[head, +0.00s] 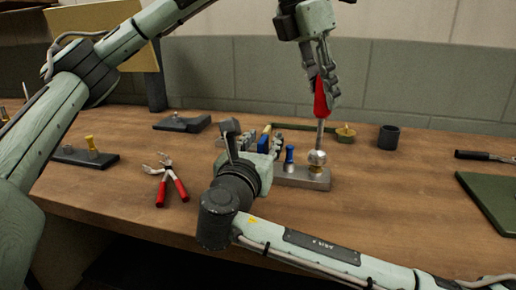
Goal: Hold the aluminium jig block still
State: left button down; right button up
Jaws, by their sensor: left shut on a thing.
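The aluminium jig block (300,178) is a grey metal bar lying on the bench, with its left part hidden behind my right gripper. A round silver piece (317,157) and a blue peg (289,158) stand on it. My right gripper (251,143) is at the block's left end, seen from behind. Its fingertips are mostly hidden, so I cannot tell whether they touch or grip the block. My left gripper (324,88) is shut on a red-handled screwdriver (320,100), held upright above the block. The shaft points down at the silver piece; contact is unclear.
A dark cup (388,137) and a small brass-coloured dish (345,134) stand behind the block. A green mat (490,200) lies at right. The bench right of the block is clear.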

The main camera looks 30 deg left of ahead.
jog(key=shift+w+a, duration=0.1)
jog(key=shift+w, duration=0.15)
grip_shut()
dwell(0.8)
